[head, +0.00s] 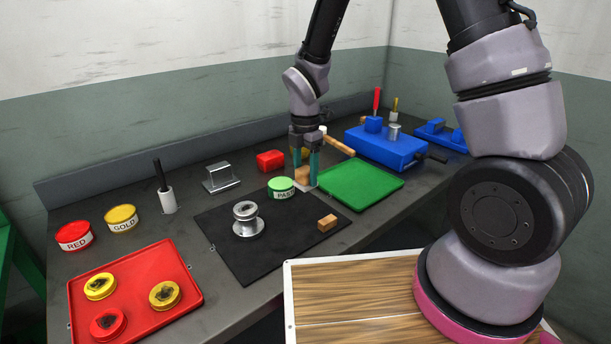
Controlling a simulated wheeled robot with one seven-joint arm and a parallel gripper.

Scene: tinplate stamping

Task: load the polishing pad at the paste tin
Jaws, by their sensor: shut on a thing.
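The paste tin (281,188), a round tin with a green lid-like top and a white label reading "PASTE", stands on the far part of the black mat. My gripper (305,172) points down just right of the tin, its teal fingers shut on a tan wooden block with a pale underside (304,176), which looks like the polishing pad. The pad is low, near the mat's far right corner. I cannot tell if it touches the surface. The fingers partly hide it.
The black mat (219,227) also bears a silver spool-shaped fixture (248,220) and a small wooden block (327,223). An empty green tray (360,190) lies right of my gripper. A red tray (188,291) holds three round pieces. A blue vise-like device (385,150) stands behind.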

